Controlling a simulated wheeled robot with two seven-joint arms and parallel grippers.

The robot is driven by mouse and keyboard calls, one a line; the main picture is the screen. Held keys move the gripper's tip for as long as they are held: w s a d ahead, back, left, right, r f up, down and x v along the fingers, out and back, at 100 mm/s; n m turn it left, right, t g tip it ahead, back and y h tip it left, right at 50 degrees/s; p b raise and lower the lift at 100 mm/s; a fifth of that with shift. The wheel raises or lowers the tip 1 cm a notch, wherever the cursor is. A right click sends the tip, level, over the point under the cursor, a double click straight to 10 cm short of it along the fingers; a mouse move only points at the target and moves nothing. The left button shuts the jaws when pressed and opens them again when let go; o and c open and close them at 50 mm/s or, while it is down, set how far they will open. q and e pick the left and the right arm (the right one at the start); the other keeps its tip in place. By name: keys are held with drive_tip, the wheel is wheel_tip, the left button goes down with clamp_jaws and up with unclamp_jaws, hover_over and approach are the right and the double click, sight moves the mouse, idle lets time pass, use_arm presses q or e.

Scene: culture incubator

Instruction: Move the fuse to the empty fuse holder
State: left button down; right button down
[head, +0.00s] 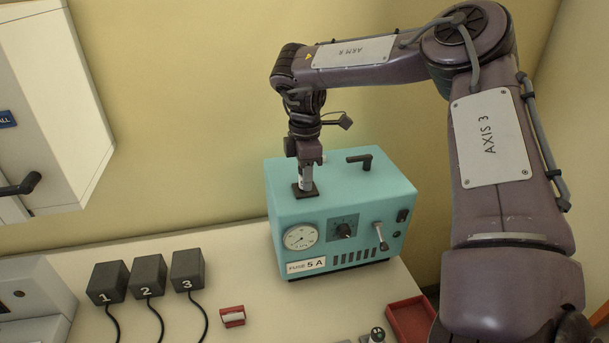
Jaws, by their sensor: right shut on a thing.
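The teal unit (340,205) stands on the bench and bears a label reading "FUSE 5 A" (306,266). On its top at the left is a black square holder (305,191). My right gripper (305,164) points down just above this holder and is shut on a small pale grey piece, apparently the fuse (306,180). The fuse's lower end meets the holder; I cannot tell how deep it sits. My left gripper is not in view.
Black blocks numbered 1 (106,283), 2 (148,277) and 3 (187,271) with cables stand at the left. A small red and white piece (232,316) and a red tray (408,320) lie on the bench. A black handle (360,161) rises from the unit's top.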

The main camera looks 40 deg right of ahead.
drive_tip(key=shift+r+p, duration=1.7)
drive_tip(key=shift+r, duration=1)
drive_tip(key=shift+f, duration=0.1)
